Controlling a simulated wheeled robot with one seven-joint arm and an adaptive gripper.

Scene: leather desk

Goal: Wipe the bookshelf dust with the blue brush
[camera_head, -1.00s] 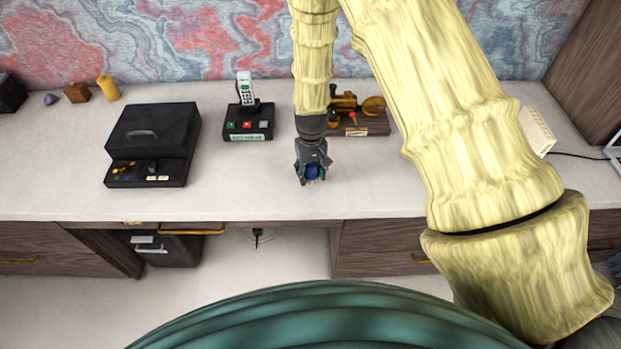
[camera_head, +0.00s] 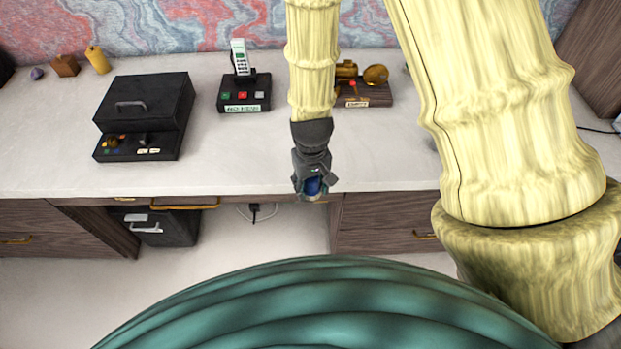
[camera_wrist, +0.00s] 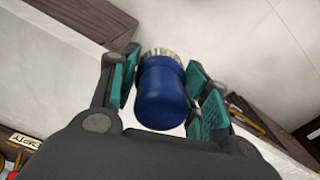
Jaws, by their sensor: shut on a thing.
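My gripper (camera_head: 312,186) is shut on the blue brush, whose blue handle (camera_wrist: 162,95) shows between the teal finger pads in the wrist view. A metallic band (camera_wrist: 158,52) shows at the far end of the handle; the bristles cannot be made out. In the head view the gripper points down near the front edge of the desk (camera_head: 240,170), and only a small blue patch of the brush shows. No bookshelf and no dust can be made out in these frames.
On the desk stand a black box (camera_head: 160,96) with a front panel, a phone on a black base (camera_head: 243,92), and a brass device on a wooden base (camera_head: 366,94). Small items, including a yellow cylinder (camera_head: 97,60), lie at the back left. Drawers (camera_head: 385,222) are below.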

